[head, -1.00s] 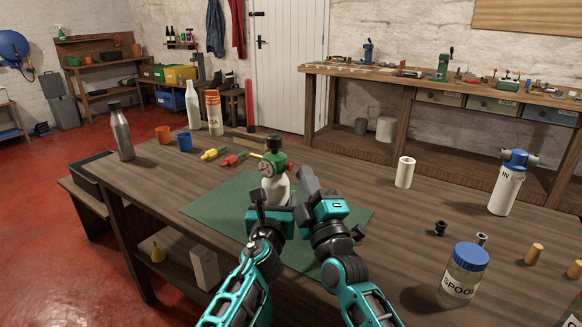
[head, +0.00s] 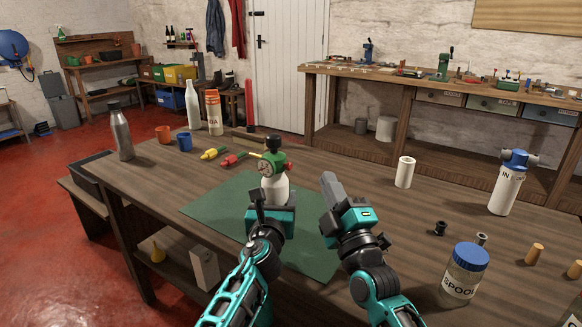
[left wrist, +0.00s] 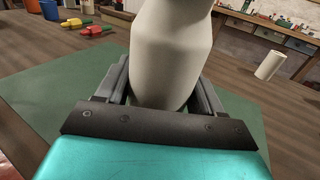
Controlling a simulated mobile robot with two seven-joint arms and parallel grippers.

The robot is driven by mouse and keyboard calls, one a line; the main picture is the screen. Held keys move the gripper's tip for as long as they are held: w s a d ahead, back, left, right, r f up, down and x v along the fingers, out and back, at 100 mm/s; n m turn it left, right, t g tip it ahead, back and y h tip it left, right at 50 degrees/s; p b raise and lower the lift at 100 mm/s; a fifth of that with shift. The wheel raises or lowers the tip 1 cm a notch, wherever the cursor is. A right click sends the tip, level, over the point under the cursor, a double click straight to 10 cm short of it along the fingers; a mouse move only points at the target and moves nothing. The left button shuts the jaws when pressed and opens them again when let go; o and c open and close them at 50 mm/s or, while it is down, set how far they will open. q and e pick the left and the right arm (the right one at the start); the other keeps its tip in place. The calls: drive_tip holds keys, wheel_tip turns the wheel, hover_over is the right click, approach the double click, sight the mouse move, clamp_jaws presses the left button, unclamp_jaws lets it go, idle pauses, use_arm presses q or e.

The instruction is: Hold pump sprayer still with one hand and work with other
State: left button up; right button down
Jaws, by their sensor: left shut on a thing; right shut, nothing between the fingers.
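The pump sprayer (head: 273,186) stands upright on the green mat (head: 215,209). It has a white bottle, a green head with a round gauge and a black knob on top. My left gripper (head: 271,208) is shut around the lower part of the bottle; in the left wrist view the white bottle (left wrist: 168,62) sits between its fingers. My right gripper (head: 330,186) is shut and empty, to the right of the sprayer and apart from it, above the mat's right part.
Yellow and red fittings (head: 232,159) lie behind the mat. A steel bottle (head: 122,136), orange and blue cups (head: 184,141) stand at the left. A white cylinder (head: 404,172), a blue-topped canister (head: 505,189) and a blue-lidded jar (head: 464,275) stand at the right.

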idle(0.3)
use_arm(q)
drive_tip(key=o, duration=1.4)
